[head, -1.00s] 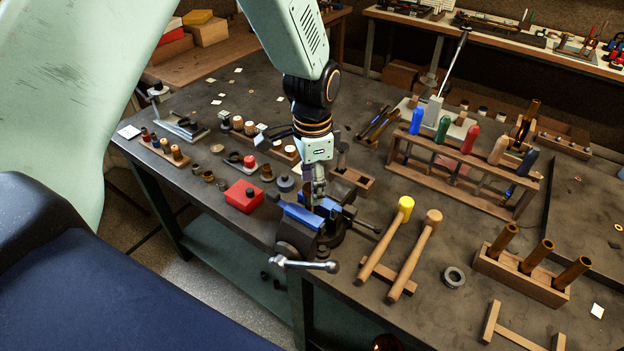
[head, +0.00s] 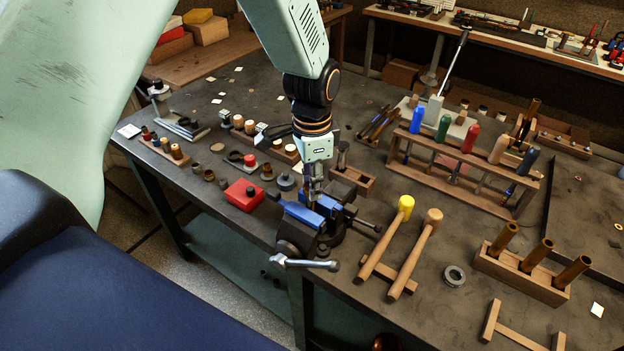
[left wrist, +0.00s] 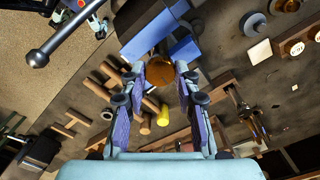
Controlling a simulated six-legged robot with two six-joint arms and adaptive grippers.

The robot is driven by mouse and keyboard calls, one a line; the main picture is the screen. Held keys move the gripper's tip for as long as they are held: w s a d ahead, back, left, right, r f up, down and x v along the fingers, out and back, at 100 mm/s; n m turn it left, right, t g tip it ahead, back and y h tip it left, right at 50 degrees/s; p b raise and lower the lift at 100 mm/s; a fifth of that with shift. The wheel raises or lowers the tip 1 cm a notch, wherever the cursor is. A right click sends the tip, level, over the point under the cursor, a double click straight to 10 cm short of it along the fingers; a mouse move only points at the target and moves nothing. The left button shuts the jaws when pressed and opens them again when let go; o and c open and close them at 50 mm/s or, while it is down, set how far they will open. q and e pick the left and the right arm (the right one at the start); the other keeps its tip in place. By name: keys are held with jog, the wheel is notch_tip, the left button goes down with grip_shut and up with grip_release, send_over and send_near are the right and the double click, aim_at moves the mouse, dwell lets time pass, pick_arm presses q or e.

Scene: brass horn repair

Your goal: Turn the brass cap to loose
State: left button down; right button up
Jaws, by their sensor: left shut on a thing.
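The brass cap (left wrist: 160,73) shows as a round orange-brown top between the fingers in the left wrist view. It sits at the blue-jawed bench vise (head: 303,214). My left gripper (head: 316,195) points down over the vise, and its two fingers close on the cap from both sides. In the left wrist view the left gripper (left wrist: 160,76) has a fingertip against each side of the cap. In the head view the fingers and vise jaws mostly hide the cap. I cannot tell how loose it is. My right gripper is not in view.
A red box (head: 243,195) stands left of the vise. A yellow-headed mallet (head: 405,204) and a wooden mallet (head: 433,217) lie to its right. A rack of coloured-handled tools (head: 455,170) stands behind them. The vise handle (head: 305,263) sticks out at the front.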

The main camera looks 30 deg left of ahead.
pick_arm(q)
jog(key=shift+w+n, duration=0.1)
jog(key=shift+n, duration=0.2)
jog(key=n, duration=0.3)
jog(key=shift+r+n, duration=0.1)
jog(key=shift+n, duration=0.3)
jog(key=n, duration=0.4)
jog(key=shift+w+n, duration=0.1)
jog(key=shift+n, duration=0.2)
jog(key=n, duration=0.5)
jog(key=shift+a, duration=0.1)
jog(key=shift+r+n, duration=0.1)
jog(key=shift+n, duration=2.2)
jog(key=c, duration=1.4)
grip_release()
jog(key=o, duration=0.4)
